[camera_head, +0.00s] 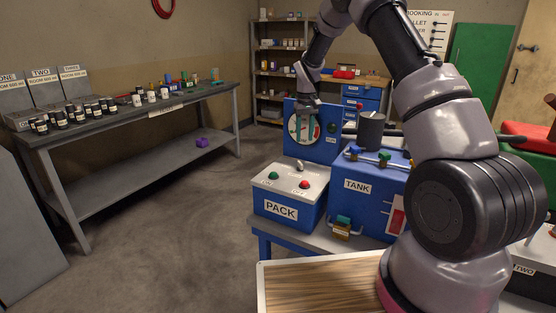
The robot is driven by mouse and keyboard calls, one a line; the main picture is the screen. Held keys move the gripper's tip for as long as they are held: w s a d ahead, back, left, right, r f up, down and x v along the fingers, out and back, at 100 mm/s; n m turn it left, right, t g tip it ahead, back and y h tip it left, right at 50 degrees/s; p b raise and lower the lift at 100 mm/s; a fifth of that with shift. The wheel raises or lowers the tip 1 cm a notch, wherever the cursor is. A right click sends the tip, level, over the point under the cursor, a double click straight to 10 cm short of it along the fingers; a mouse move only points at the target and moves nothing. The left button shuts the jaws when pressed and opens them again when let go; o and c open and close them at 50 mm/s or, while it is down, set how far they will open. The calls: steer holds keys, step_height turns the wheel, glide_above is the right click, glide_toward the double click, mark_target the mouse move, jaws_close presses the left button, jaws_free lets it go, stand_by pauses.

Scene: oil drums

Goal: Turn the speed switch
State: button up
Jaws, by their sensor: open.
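A blue box marked PACK (281,211) with a pale top stands on a table in front of me. A green button (273,175) and a red button (304,184) sit on its top. A small grey knob (299,165) stands behind them, with lettering near it too small to read; it looks like the speed switch. My gripper (304,119) points down above and behind the knob in the picture, in front of a round dial (293,128) on a blue upright panel (331,145). It is open, and I see nothing in it. Its fingers are small and partly lost against the dial.
A blue TANK box (371,205) with coloured valves and a dark cup (371,130) stand right of the pack. My arm covers much of the right side. A wooden-topped surface (318,285) is nearest me. A bench (128,113) with jars is at left; the floor between is open.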

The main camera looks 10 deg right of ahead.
mark_target(301, 163)
steer(key=f, duration=0.7)
steer(key=a+f, duration=0.1)
steer(key=f, duration=0.3)
steer(key=shift+w+f, duration=0.25)
steer(key=shift+f, duration=0.05)
jaws_close()
